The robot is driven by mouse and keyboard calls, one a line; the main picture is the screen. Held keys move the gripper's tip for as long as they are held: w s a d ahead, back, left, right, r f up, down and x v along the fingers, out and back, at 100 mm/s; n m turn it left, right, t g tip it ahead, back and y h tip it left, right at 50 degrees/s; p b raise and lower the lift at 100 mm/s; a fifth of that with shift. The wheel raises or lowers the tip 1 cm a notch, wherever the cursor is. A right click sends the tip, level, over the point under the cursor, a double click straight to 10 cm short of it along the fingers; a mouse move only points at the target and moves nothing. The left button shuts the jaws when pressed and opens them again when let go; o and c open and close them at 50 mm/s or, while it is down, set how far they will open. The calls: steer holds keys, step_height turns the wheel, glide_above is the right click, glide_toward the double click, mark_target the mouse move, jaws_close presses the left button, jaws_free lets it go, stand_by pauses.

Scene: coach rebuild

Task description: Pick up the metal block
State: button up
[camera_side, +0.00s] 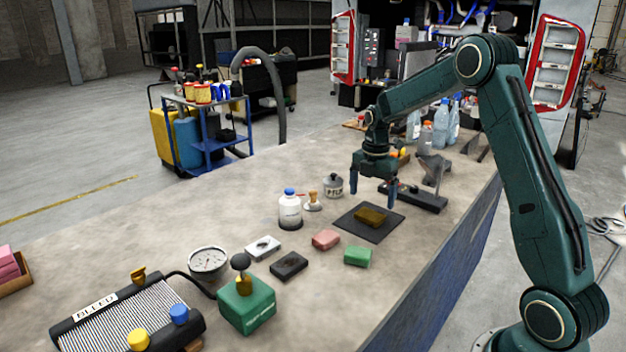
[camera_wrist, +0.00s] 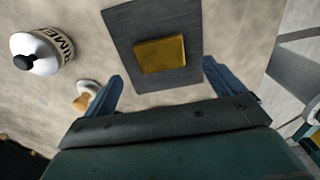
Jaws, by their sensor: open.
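A brass-coloured metal block (camera_side: 371,217) lies flat on a dark square mat (camera_side: 350,226) on the bench; it also shows in the wrist view (camera_wrist: 160,54), near the top centre. A silvery-white block (camera_side: 262,247) with a dark mark on top lies farther left on the bench, outside the wrist view. My gripper (camera_side: 374,194) is open and empty, pointing down above the mat. In the wrist view its two blue fingers appear on either side of the brass block and below it in the picture, apart from it.
Pink (camera_side: 326,240), green (camera_side: 358,256) and black (camera_side: 289,265) blocks lie left of and in front of the mat. A black device (camera_side: 425,200) lies close to the right.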

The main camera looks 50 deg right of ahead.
mark_target(370, 214)
steer(key=shift+f, duration=0.2)
steer(key=shift+f, duration=2.6)
steer(key=c, duration=1.3)
steer(key=shift+r, duration=0.1)
step_height(370, 214, up, 20)
